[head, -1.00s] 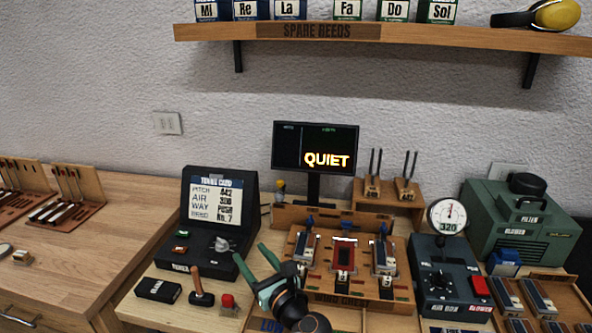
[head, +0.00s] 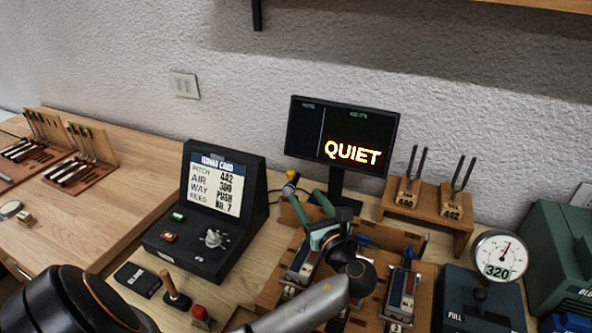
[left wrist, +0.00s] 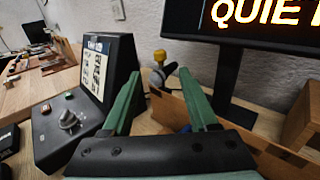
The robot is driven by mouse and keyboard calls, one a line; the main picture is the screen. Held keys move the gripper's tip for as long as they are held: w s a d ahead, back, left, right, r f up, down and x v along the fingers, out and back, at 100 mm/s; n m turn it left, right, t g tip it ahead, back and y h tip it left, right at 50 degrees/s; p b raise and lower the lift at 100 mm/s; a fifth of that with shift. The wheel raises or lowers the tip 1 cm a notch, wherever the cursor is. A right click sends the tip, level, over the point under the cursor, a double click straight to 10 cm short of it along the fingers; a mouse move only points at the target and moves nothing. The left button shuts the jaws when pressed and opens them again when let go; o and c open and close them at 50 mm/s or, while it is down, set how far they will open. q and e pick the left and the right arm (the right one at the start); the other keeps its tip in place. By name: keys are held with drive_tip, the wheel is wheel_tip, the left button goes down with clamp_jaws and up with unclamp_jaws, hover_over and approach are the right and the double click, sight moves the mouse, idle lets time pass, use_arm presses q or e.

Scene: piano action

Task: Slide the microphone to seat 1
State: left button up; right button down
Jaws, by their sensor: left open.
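The microphone (head: 291,178), with a yellow round top, stands at the left end of a wooden rail behind the reed chest (head: 268,292). It also shows in the left wrist view (left wrist: 160,58), beyond and between my fingertips. My left gripper (head: 306,197) is open and empty, with green fingers, just right of the microphone in the head view. No contact with the microphone shows. Seat blocks stand on the chest, at left (head: 301,262) and right (head: 402,292); my gripper and arm hide the middle of the chest. My right gripper is out of view.
The monitor (head: 305,128) reading QUIET stands behind the rail. The dark tuning-card console (head: 205,235) is to the left, and a fork stand (head: 428,212) and a gauge (head: 499,255) are to the right. A mallet (head: 174,290) lies in front of the console.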

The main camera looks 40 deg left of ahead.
sight(292, 177)
use_arm(q)
drive_tip(key=x, duration=1.1)
drive_tip(key=shift+c, duration=0.3)
clamp_jaws()
idle(0.8)
